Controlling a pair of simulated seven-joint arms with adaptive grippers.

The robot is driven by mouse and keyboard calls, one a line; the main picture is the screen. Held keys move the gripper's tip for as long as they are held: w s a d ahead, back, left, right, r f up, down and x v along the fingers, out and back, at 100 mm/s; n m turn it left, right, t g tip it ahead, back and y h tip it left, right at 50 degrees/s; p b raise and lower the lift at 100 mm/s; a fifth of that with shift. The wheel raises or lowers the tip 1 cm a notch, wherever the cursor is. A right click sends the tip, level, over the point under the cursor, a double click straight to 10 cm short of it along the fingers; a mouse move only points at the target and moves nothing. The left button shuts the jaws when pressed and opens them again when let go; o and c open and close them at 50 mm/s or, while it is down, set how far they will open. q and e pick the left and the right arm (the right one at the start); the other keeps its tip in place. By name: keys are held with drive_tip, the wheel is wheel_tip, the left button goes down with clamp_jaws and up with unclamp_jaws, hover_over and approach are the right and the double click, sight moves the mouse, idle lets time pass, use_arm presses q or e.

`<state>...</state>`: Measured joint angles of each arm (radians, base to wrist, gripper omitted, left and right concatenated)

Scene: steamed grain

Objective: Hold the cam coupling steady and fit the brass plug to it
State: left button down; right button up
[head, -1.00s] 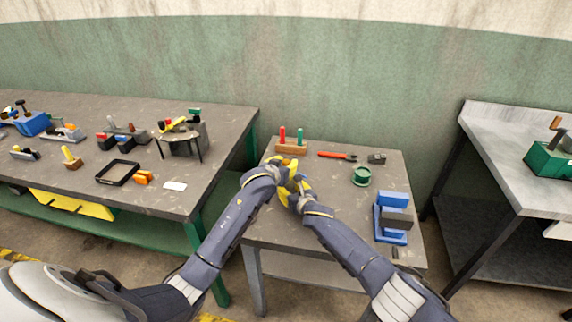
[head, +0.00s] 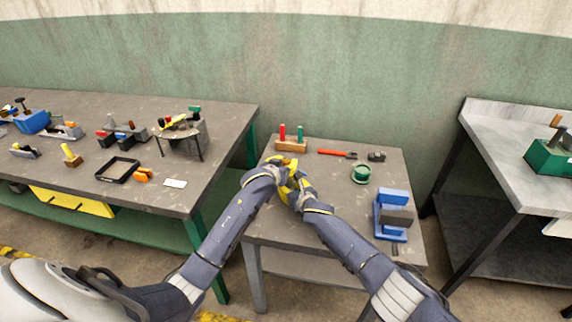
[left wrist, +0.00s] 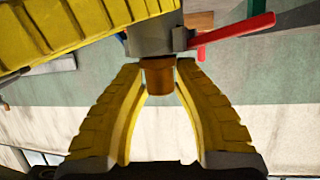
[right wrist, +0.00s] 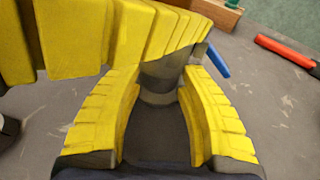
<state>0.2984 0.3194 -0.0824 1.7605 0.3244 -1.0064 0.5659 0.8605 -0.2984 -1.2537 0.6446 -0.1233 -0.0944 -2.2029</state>
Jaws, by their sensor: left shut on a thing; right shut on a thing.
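My left gripper (head: 286,172) and right gripper (head: 296,188) meet above the middle table, fingers close together. In the left wrist view, the left fingers are shut on the brass plug (left wrist: 159,76), a short brown-orange cylinder. Its far end meets the grey cam coupling (left wrist: 158,38); how deep it sits is hidden. A red lever (left wrist: 232,36) sticks out beside the coupling. In the right wrist view, the right fingers are shut on the grey coupling body (right wrist: 163,82), with a blue lever (right wrist: 218,62) beyond. A yellow left finger covers its far end. In the head view, both parts are hidden.
A wooden rack (head: 291,146) with red and green uprights stands behind my grippers. A red-handled tool (head: 335,153), a green ring-shaped part (head: 361,174) and a blue stand (head: 391,215) lie to the right. The table's front is clear. A cluttered bench (head: 60,110) stands left.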

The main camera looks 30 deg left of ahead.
use_arm(q)
drive_tip(key=c, duration=0.9)
unclamp_jaws()
drive_tip(key=shift+c, duration=0.2)
use_arm(e)
drive_tip(key=shift+f, duration=0.2)
use_arm(q)
drive_tip(key=shift+s, duration=0.1)
drive_tip(key=v, duration=1.2)
use_arm(e)
drive_tip(key=o, duration=0.9)
drive_tip(key=shift+r, duration=0.15)
drive_tip(key=shift+d, duration=0.1)
